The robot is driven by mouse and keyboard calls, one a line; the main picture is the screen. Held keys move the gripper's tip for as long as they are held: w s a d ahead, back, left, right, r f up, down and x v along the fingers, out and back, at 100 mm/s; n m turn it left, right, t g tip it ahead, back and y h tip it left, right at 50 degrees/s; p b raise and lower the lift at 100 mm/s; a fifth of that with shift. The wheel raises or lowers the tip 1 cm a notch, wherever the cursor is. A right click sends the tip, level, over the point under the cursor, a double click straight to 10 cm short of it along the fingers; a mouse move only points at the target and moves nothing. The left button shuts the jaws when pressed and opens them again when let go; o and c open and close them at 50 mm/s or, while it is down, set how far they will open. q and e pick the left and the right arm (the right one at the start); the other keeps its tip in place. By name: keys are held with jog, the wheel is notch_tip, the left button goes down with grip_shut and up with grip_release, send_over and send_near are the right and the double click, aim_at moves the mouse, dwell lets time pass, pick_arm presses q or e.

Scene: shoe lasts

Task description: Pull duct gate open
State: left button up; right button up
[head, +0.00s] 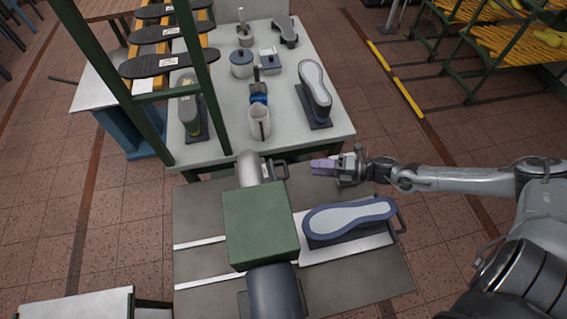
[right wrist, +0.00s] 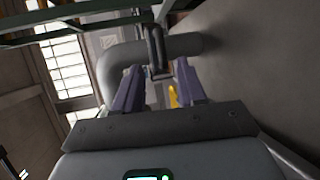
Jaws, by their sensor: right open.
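The grey duct (head: 249,166) rises behind a green box (head: 261,222) on the metal bench. A dark gate handle (head: 279,169) juts from the duct's right side. My right gripper (head: 314,167), with purple fingers, is right of the handle, pointing left at it with a gap between. In the right wrist view the dark handle (right wrist: 156,50) stands ahead, between the lines of my two open fingers (right wrist: 158,80), with the grey pipe (right wrist: 115,62) behind it. Nothing is in the jaws. My left gripper is not in view.
A blue-edged sole form (head: 350,219) lies on the metal bench (head: 200,215), right of the green box. Behind, a pale table (head: 225,145) holds a white jug (head: 259,121), shoe lasts (head: 315,85) and pots. A green rack post (head: 202,80) stands left.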

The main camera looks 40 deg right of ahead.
jog(key=b+x, duration=0.1)
jog(key=x, duration=0.9)
jog(key=shift+s, duration=0.1)
grip_shut()
